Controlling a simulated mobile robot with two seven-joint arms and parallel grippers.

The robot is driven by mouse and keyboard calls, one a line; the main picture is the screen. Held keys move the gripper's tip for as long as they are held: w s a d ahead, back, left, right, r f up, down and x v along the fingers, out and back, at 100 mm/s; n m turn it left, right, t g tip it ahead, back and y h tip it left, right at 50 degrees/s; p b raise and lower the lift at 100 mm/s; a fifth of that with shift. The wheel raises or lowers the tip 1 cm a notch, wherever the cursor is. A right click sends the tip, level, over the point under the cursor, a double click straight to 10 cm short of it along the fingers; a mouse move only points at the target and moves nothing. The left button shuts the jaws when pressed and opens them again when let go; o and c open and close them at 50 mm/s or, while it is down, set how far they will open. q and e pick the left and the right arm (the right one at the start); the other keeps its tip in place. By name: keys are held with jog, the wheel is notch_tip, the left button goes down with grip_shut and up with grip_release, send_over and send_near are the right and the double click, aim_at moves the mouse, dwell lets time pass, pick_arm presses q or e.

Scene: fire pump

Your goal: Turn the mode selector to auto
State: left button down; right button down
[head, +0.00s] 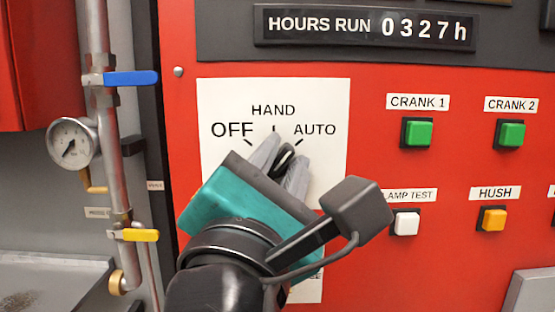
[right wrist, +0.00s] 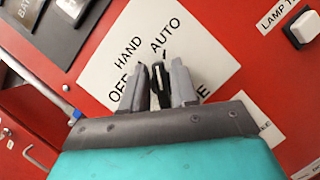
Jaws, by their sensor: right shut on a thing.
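The mode selector knob (head: 287,155) is black with a pale line. It sits on a white plate (head: 325,105) marked OFF, HAND and AUTO. My right gripper (head: 281,160) is shut on the knob, one grey finger on each side. The knob leans up and right, towards the AUTO side; its exact mark is hard to tell because the fingers cover part of it. The right wrist view also shows the knob (right wrist: 155,88) between the two fingers. The lower part of the plate is hidden behind my gripper. My left gripper is not in view.
The red panel carries green CRANK 1 (head: 417,133) and CRANK 2 (head: 510,134) buttons, a white lamp test button (head: 405,223) and an orange HUSH button (head: 492,219). A pipe (head: 107,160) with a gauge (head: 72,143) and blue and yellow levers stands at left.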

jog(key=shift+w+f+m+g, duration=0.15)
jog(key=shift+m+g, duration=0.25)
jog(key=shift+m, duration=0.8)
jog(key=shift+h, duration=0.4)
jog(key=c, duration=1.1)
grip_release()
jog(key=shift+c, duration=0.2)
